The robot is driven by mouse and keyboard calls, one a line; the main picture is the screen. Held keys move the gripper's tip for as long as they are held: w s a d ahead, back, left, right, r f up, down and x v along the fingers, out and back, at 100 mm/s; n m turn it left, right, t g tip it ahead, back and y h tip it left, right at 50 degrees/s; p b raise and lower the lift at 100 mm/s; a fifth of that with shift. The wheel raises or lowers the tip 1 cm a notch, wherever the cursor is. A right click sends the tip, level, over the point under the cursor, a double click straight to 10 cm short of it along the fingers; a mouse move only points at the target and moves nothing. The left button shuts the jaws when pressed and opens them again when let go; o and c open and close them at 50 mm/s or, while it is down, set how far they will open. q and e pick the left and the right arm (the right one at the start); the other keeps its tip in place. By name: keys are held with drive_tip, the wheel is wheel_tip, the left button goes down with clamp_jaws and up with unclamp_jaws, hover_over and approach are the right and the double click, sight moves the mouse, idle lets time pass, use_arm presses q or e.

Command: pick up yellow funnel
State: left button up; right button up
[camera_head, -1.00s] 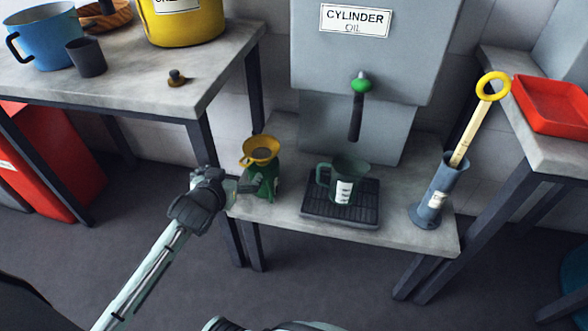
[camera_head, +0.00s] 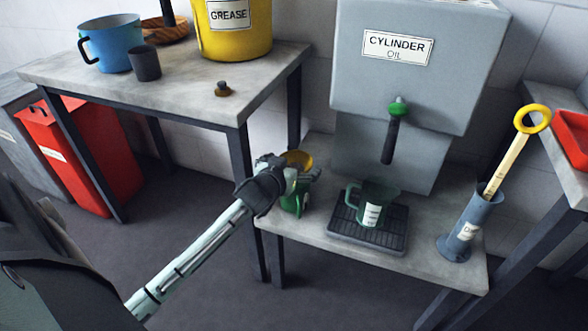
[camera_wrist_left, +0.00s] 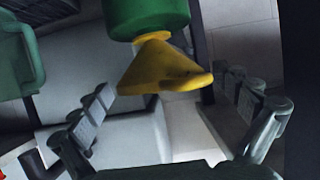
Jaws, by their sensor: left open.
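The yellow funnel (camera_head: 301,158) sits in the top of a green can (camera_head: 296,201) on the low table's left end. My left gripper (camera_head: 297,172) is at the funnel and hides part of it and of the can in the head view. In the left wrist view the funnel (camera_wrist_left: 163,68) lies between the two spread fingers (camera_wrist_left: 165,110), with the green can (camera_wrist_left: 147,15) behind it. The gripper is open; I see gaps on both sides of the funnel. My right gripper is not in view.
On the low table (camera_head: 325,255), a green measuring jug (camera_head: 374,206) stands on a black drip tray (camera_head: 366,235) under the cylinder oil tank (camera_head: 410,75). A grey tube (camera_head: 468,225) holding a yellow-ringed dipstick stands right. A higher table (camera_head: 190,85) with a grease bucket (camera_head: 232,38) is at left.

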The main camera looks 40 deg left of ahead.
use_arm(q)
drive_tip(key=shift+w+f, duration=0.1)
drive_tip(key=shift+w, duration=0.15)
drive_tip(key=c, duration=1.2)
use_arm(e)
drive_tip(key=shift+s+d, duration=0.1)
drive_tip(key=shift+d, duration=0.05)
use_arm(q)
drive_tip(key=shift+r, duration=0.35)
wheel_tip(320, 180, up, 9)
drive_tip(key=p, duration=0.1)
drive_tip(key=shift+r, duration=0.2)
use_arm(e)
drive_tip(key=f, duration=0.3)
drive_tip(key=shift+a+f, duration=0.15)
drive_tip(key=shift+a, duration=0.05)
use_arm(q)
drive_tip(key=shift+a, duration=0.1)
drive_tip(key=shift+p, duration=0.35)
